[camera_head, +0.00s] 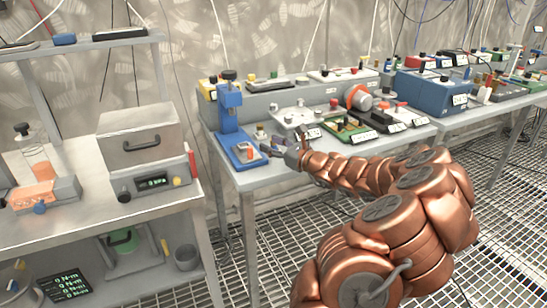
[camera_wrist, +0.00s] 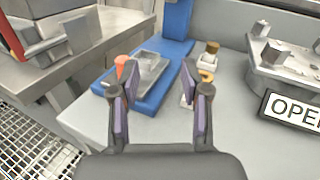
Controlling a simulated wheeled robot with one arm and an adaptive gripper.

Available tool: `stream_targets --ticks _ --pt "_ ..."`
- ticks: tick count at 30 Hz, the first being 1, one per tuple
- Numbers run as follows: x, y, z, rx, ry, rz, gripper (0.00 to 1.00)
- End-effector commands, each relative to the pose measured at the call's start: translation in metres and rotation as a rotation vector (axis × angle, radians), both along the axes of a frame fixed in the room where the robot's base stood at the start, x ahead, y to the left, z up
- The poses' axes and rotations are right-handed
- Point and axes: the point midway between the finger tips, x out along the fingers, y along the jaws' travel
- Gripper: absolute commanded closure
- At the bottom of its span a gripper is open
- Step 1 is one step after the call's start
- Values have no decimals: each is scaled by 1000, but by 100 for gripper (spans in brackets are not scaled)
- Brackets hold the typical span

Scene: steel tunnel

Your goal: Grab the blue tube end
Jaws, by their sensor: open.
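I cannot clearly make out a blue tube end in either view. The bluest thing near my gripper is a blue stand (camera_head: 229,107) with a flat base and upright column, at the left end of the middle bench. The stand also shows in the wrist view (camera_wrist: 176,38). A clear grey block (camera_wrist: 147,68) and an orange-red knob (camera_wrist: 123,62) are on its base. My gripper (camera_head: 268,148) is beside the base on its right in the head view. In the wrist view my gripper (camera_wrist: 160,74) is open, its two fingers apart, with nothing held between them.
A small white fitting with a brown top (camera_wrist: 210,54) stands just right of the stand. A grey plate with fittings (camera_head: 295,116) and a green board (camera_head: 350,131) lie further right. A grey box with a handle (camera_head: 140,142) stands on the left bench. A gap separates the benches.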

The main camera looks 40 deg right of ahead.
Motion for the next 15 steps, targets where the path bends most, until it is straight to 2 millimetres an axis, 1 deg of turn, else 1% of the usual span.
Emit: stream_targets --ticks 1,3,6,9,15 --pt "-9 -22 -14 39 -1 -51 54" --pt "-18 -42 -22 78 -4 -100 54" --pt "-23 -56 -28 109 -7 -136 54" --pt "-20 -60 -30 115 -6 -144 54" --pt "-3 -60 -29 113 -5 -142 54"
